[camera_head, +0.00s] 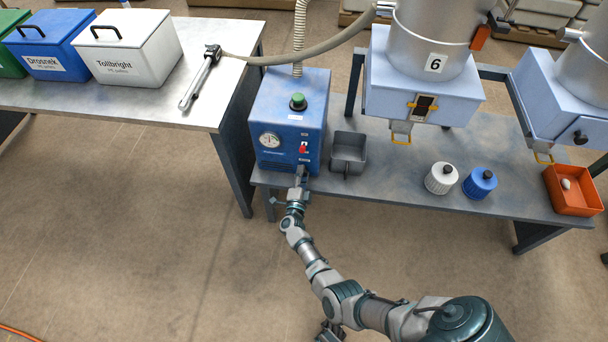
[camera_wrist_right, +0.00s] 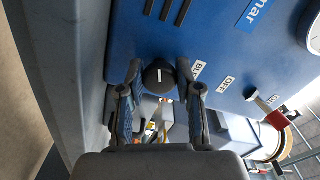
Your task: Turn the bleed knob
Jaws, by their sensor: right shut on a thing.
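The bleed knob (camera_wrist_right: 158,76) is a small black knob with a white pointer line on the blue machine's front panel. A partly hidden label beginning "BL" sits beside it in the right wrist view. My right gripper (camera_wrist_right: 160,88) is shut on the knob, one finger on each side. In the head view my right gripper (camera_head: 302,174) reaches the lower right of the blue machine (camera_head: 290,110) and hides the knob. A dark part at the bottom edge may be my left gripper (camera_head: 330,332); it is cut off and its jaws cannot be read.
A red-handled switch (camera_wrist_right: 275,117) sits near the knob. A grey bin (camera_head: 348,152), white jar (camera_head: 441,178), blue jar (camera_head: 479,184) and orange tray (camera_head: 573,192) stand on the bench to the right. A hopper (camera_head: 425,75) hangs above.

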